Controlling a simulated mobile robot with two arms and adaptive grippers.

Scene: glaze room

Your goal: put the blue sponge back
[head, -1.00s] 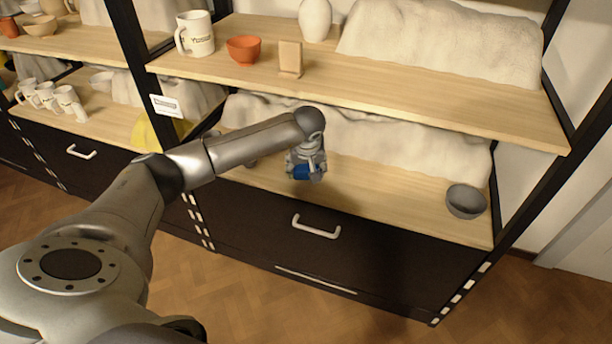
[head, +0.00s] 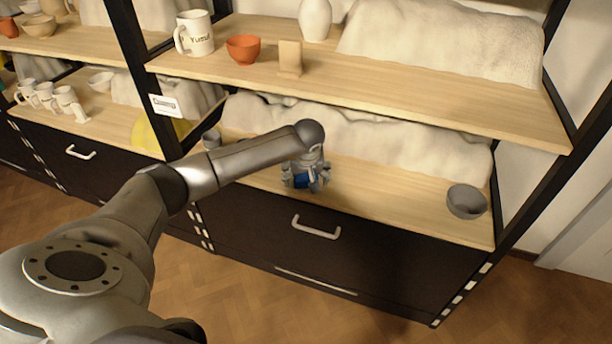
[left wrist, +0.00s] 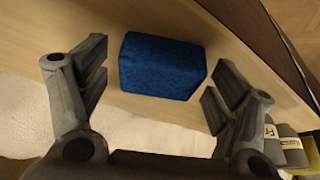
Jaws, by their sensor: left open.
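The blue sponge (head: 301,181) is at the lower shelf board, near its front edge and above the drawer handle. In the left wrist view the sponge (left wrist: 161,66) shows as a dark blue block over bare wood, seemingly resting on it. My left gripper (head: 308,178) is open above and around the sponge. In the left wrist view its fingers are spread to either side, with a visible gap at the left; the right finger is close to the sponge's edge. My right gripper is not in view.
A grey bowl (head: 466,201) stands at the right end of the lower board (head: 400,200). A grey cup (head: 211,139) stands left, behind my arm. White draped cloth fills the back. The upper board (head: 420,98) overhangs. Board between sponge and bowl is clear.

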